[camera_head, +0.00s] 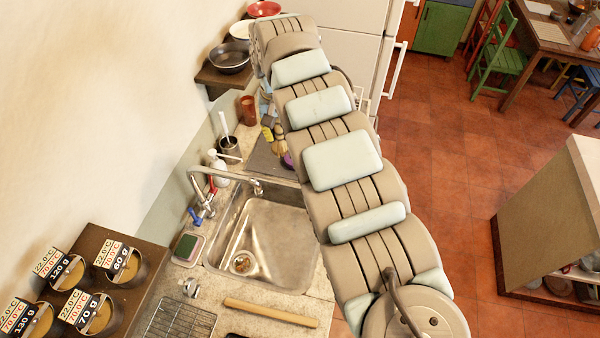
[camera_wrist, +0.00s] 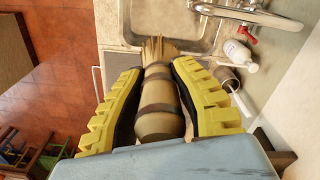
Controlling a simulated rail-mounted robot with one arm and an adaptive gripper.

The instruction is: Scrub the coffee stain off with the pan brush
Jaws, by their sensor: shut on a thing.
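The pan brush (camera_wrist: 160,92) is a pale wooden one with dark bands and straw-coloured bristles. In the wrist view my gripper (camera_wrist: 158,68) is shut on its handle between two ribbed yellow fingers, and the bristles point away towards the sink. In the head view the brush (camera_head: 279,145) shows partly beside my arm, over the counter behind the sink; my arm hides most of the gripper (camera_head: 267,133). I cannot make out a coffee stain in either view.
The metal sink (camera_head: 285,230) with its tap (camera_head: 220,174) lies in front of the brush. A white soap bottle (camera_head: 217,165), a dark cup (camera_head: 229,144) and a brown cup (camera_head: 248,108) stand along the wall. A wall shelf (camera_head: 213,78) holds pans above.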

